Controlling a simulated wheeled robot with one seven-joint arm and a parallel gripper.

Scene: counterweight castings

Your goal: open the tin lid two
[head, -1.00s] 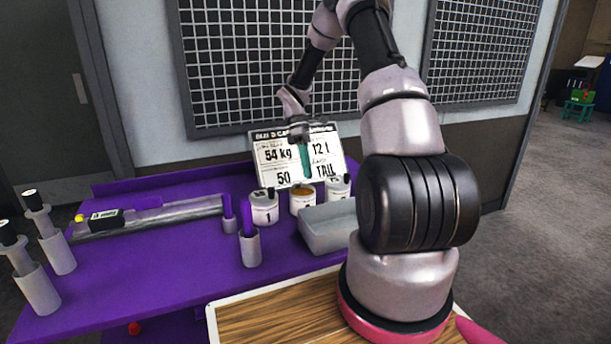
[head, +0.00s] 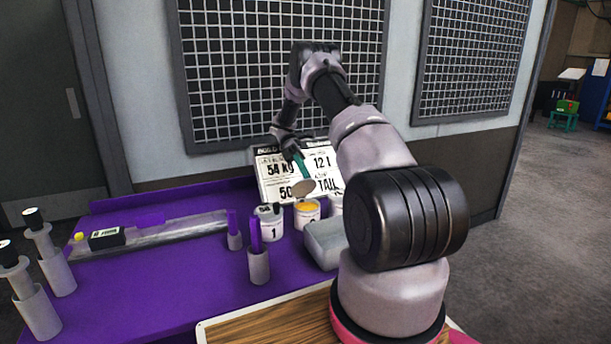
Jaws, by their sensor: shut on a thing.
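Tin two (head: 307,221) is a white tin on the purple bench; its top is open and shows yellow inside. A round grey-brown disc, seemingly its lid (head: 304,188), is tilted just above and behind the tin's mouth. My gripper (head: 296,154) is shut on a green-handled tool (head: 302,168), which slants down to the disc. Whether the tool is fixed to the disc or only overlaps it in view, I cannot tell. Tin one (head: 272,226) stands to the left with a dark mark on its top. A third tin (head: 336,204) is mostly hidden by my arm and the grey tray.
A grey tray (head: 325,243) sits right in front of the tins. A white sign board (head: 275,180) stands behind them. Grey holders with purple sticks (head: 258,264) stand front left, and a rail (head: 160,237) lies further left. The bench's front left middle is clear.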

